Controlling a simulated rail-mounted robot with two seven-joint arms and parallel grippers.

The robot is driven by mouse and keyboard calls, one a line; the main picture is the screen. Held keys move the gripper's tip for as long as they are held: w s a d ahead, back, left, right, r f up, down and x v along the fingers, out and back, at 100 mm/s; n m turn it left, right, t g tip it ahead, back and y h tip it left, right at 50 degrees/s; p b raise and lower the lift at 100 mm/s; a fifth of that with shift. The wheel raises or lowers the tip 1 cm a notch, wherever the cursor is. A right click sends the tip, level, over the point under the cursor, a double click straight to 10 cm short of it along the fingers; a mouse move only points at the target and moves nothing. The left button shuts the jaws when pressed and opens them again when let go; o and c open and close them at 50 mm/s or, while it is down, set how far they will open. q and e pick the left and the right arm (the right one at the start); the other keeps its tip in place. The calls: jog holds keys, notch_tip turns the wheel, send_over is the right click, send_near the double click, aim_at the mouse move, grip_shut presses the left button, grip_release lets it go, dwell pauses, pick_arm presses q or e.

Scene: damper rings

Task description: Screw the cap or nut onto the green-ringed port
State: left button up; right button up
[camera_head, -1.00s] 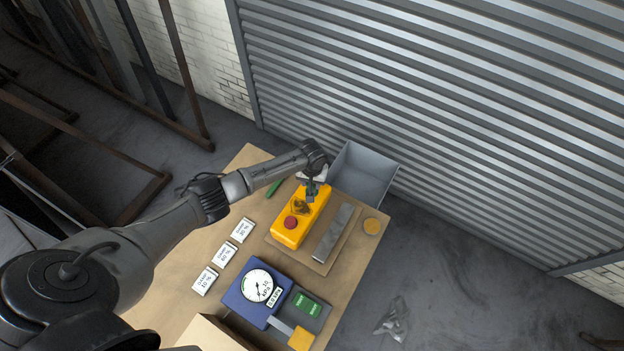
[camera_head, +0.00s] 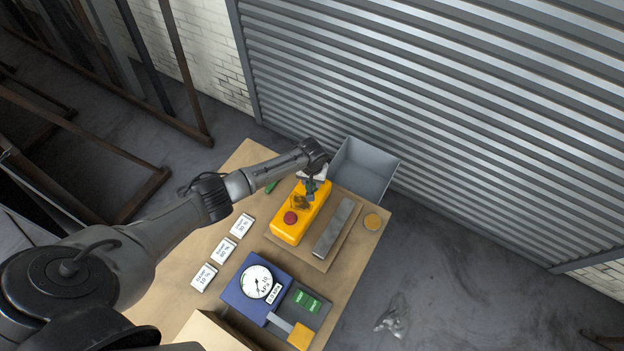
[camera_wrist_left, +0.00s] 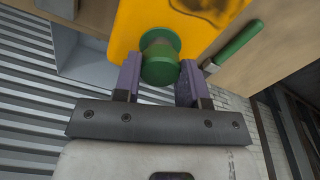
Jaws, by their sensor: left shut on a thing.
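The yellow box (camera_head: 287,230) with a red button (camera_head: 290,218) lies on a board on the table. It also fills the top of the left wrist view (camera_wrist_left: 128,28). At its end face is the green-ringed port (camera_wrist_left: 171,38). My left gripper (camera_head: 311,192) is at the far end of the box. In the left wrist view its purple fingers (camera_wrist_left: 160,82) are shut on a dark green cap (camera_wrist_left: 160,70), which is in line with the port and appears to touch it. Whether the threads engage is hidden. My right gripper is in neither view.
A grey bin (camera_head: 368,168) stands at the table's far edge. A grey metal bar (camera_head: 337,228) lies beside the box. A green-handled tool (camera_wrist_left: 238,45) lies near the gripper.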

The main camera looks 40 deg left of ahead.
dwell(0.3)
pick_arm(q)
jog(key=shift+f+b, duration=0.35)
jog(key=shift+f, duration=0.45)
dwell(0.4)
